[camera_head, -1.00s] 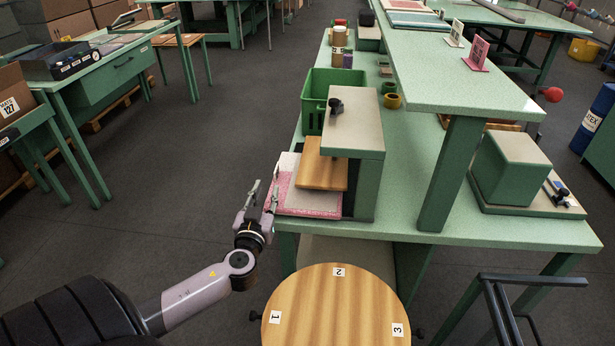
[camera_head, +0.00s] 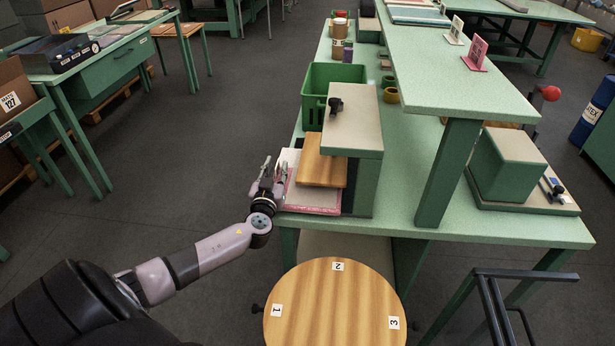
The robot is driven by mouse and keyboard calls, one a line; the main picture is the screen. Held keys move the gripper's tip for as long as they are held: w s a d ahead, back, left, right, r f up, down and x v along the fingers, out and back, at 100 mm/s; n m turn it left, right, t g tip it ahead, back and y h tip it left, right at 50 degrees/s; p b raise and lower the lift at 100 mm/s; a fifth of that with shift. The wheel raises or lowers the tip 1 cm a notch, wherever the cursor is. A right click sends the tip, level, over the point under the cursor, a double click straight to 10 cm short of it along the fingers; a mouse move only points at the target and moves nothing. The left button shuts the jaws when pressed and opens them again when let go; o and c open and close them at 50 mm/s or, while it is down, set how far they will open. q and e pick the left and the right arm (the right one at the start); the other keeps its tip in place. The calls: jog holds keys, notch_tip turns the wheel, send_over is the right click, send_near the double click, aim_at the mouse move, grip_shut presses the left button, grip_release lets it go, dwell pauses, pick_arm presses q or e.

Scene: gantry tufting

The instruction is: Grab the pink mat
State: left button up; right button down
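The pink mat (camera_head: 312,201) lies at the near left end of the green workbench, partly under a wooden board (camera_head: 322,171) and beside a grey-topped green press-like stand. Its near strip and left side show; the rest is hidden. My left gripper (camera_head: 274,166) is at the mat's left edge, its two fingers apart and pointing away from me. It holds nothing that I can see. I cannot tell whether a finger touches the mat. My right gripper is not in view.
The stand (camera_head: 353,122) with a black knob rises right of the mat. A green crate (camera_head: 318,84) is behind it. A round wooden stool top (camera_head: 335,305) is in front of the bench. A raised shelf (camera_head: 460,75) is at the right. Open floor lies left.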

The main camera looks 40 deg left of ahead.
pick_arm(q)
jog(key=shift+c, duration=0.6)
grip_shut()
